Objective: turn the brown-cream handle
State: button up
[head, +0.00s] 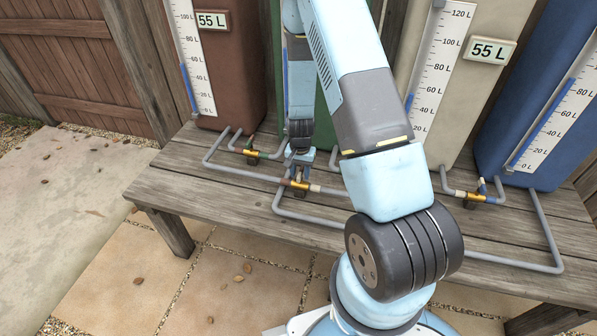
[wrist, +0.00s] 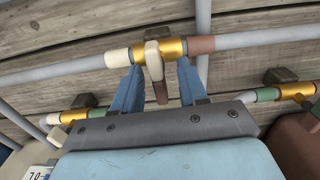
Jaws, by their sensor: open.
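The brown-cream valve has a brass body (wrist: 174,49) on a grey pipe, with a cream collar on its left and a brown collar on its right in the wrist view. Its handle (wrist: 153,60) has a cream block at the top and a brown end pointing down, crosswise to the pipe. My gripper (wrist: 161,70) is open, one blue finger on each side of the handle, with gaps showing. Whether either finger touches it I cannot tell. In the head view my gripper (head: 298,168) is just above this valve (head: 300,185), and the handle is mostly hidden.
A brown-green valve (head: 251,153) and a cream-blue valve (head: 474,196) sit on nearby pipes. Brown (head: 238,70), cream (head: 463,90) and blue (head: 535,130) tanks stand behind on the wooden bench (head: 190,178); a green one is largely hidden by my arm. Grey pipes cross the boards.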

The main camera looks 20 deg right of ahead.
aim_at(300, 170)
jog(key=shift+r, duration=0.15)
notch_tip(300, 170, up, 13)
jog(key=shift+r, duration=0.2)
dwell(0.4)
jog(key=shift+r, duration=0.1)
